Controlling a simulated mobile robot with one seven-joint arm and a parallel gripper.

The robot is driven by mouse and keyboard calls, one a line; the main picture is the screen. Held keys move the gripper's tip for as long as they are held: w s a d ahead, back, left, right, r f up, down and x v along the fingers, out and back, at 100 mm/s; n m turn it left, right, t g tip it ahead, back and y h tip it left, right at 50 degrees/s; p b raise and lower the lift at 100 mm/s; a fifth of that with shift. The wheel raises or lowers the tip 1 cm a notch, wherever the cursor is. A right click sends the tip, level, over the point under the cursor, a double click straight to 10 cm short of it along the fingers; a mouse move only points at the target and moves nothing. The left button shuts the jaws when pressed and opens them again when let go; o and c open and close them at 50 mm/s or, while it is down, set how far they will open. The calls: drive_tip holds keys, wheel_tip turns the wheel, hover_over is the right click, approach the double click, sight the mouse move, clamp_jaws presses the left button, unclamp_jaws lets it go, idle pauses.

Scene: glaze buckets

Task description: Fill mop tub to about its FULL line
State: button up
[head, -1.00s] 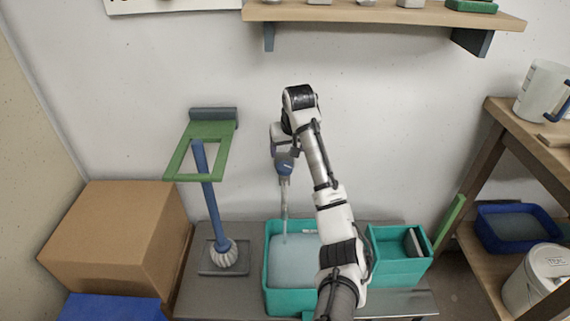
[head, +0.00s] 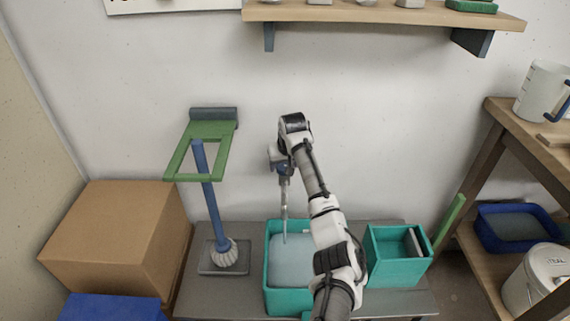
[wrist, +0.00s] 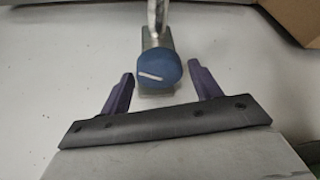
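The mop tub (head: 290,302) is a teal tub on the grey bench, partly hidden by my arm. Pale bluish water (head: 291,262) covers its inside; no FULL line can be read. A slim metal spout (head: 284,210) points down over the tub; I cannot tell whether water is running. In the wrist view a round blue knob (wrist: 160,68) with a slanted white mark sits on a metal fitting. My gripper (wrist: 161,69) is open, with a dark purple finger on each side of the knob and gaps between. In the head view my gripper (head: 283,168) is small and partly hidden.
A second teal container (head: 397,270) with a divider stands right of the tub. A cardboard box (head: 115,235) is further left. A wooden rack (head: 480,160) with buckets stands right.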

drive_tip(key=c, duration=0.7)
drive_tip(key=shift+r+n+p, duration=0.1)
drive_tip(key=shift+n+p, duration=0.2)
drive_tip(key=shift+p, duration=0.05)
drive_tip(key=shift+n+y+p, duration=0.4)
drive_tip(key=shift+n+p, duration=0.25)
drive_tip(key=shift+n, duration=0.25)
drive_tip(key=shift+w+d+n+g+y+p, duration=0.1)
drive_tip(key=shift+n+g+y+p, duration=0.2)
drive_tip(key=shift+n, duration=0.6)
drive_tip(key=shift+d+n+g+y+p, duration=0.1)
drive_tip(key=shift+n+g+y+p, duration=0.15)
drive_tip(key=shift+n, duration=0.65)
drive_tip(key=shift+a, duration=0.1)
drive_tip(key=o, duration=1)
drive_tip(key=shift+c, duration=0.2)
